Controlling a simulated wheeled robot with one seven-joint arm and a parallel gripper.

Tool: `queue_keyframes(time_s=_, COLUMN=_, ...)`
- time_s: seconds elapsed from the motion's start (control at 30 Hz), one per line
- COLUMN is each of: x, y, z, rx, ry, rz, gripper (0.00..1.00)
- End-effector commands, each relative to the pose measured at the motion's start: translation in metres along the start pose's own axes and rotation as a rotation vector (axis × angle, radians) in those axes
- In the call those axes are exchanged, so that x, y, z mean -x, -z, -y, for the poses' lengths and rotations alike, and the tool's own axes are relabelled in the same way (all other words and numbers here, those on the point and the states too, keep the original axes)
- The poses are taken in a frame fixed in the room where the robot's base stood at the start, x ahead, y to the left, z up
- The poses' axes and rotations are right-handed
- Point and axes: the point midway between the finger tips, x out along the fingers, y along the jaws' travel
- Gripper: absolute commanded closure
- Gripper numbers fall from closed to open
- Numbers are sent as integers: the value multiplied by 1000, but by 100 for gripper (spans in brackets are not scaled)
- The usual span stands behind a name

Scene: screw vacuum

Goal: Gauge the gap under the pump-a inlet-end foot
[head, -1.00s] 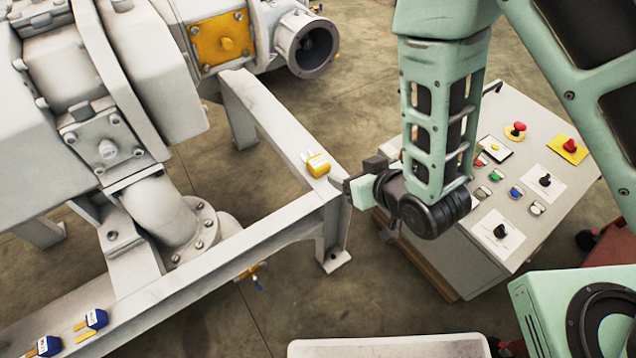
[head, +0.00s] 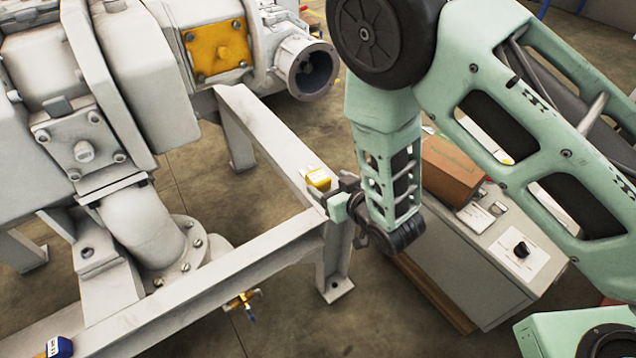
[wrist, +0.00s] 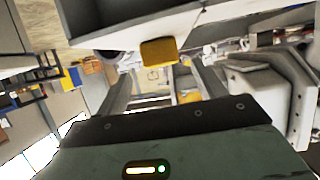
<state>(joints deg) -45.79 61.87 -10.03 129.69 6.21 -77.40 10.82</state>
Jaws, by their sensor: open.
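A small yellow block with a pale front part (head: 319,178) sits on the top of the white steel frame (head: 262,140) near its corner. My gripper (head: 340,198) is open at that corner, close beside the yellow block; whether it touches is unclear. In the wrist view a yellow block (wrist: 158,52) shows just ahead of my gripper. The white pump (head: 95,95) stands on the frame, with a bolted foot plate (head: 100,258) at the elbow pipe. The gap under any foot is too small to see. A blue block (head: 58,347) lies on the frame at lower left.
A grey control cabinet (head: 470,275) with a cardboard box (head: 452,168) on top stands right of the frame, behind my arm. A brass valve (head: 243,300) hangs below the frame. Open floor (head: 290,325) lies in front of the frame corner.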

Motion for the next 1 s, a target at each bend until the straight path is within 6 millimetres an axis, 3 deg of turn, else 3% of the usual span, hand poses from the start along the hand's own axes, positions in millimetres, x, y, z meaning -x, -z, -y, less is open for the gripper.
queue_keyframes(time_s=0.17, x=-12, y=-1, z=0, rx=0, ry=1, rz=-1, gripper=31)
queue_keyframes(time_s=0.5, x=-56, y=-4, z=3, rx=0, ry=1, rz=0, gripper=31)
queue_keyframes(time_s=0.8, x=-60, y=-2, z=3, rx=0, ry=0, rz=2, gripper=31)
queue_keyframes(time_s=1.0, x=-60, y=-2, z=3, rx=0, ry=0, rz=1, gripper=82)
